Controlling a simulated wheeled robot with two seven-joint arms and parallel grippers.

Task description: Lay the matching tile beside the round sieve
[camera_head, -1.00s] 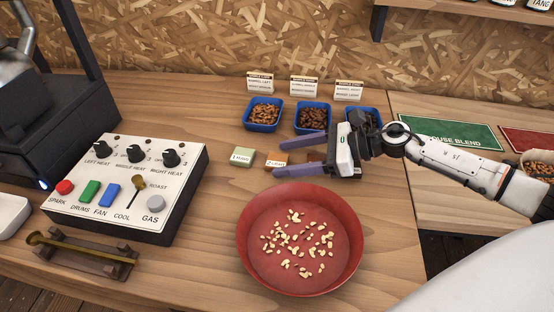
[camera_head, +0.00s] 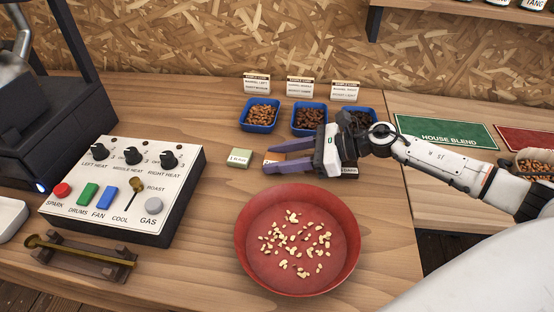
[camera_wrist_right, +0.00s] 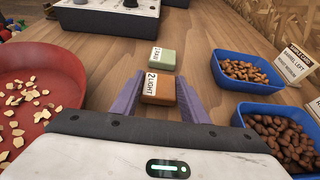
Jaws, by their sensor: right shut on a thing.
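The round red sieve (camera_head: 297,278) stands on the bench with pale beans spread in it; part of it shows at the left of the wrist view (camera_wrist_right: 62,72). My right gripper (camera_head: 269,158) is beyond it, shut on the orange-brown tile (camera_wrist_right: 163,94) marked "2 LIGHT", one finger on each side. I cannot tell whether the tile is off the bench. A pale green tile (camera_head: 238,158) lies just left of the fingertips. A dark tile (camera_head: 348,171) shows partly behind the gripper. My left gripper is not in view.
Blue trays of beans (camera_head: 260,116) stand at the back, with sample cards (camera_head: 257,85) behind them. A control panel (camera_head: 130,190) and a brass scoop on a rack (camera_head: 85,259) are at the left. Bare bench lies left of the sieve.

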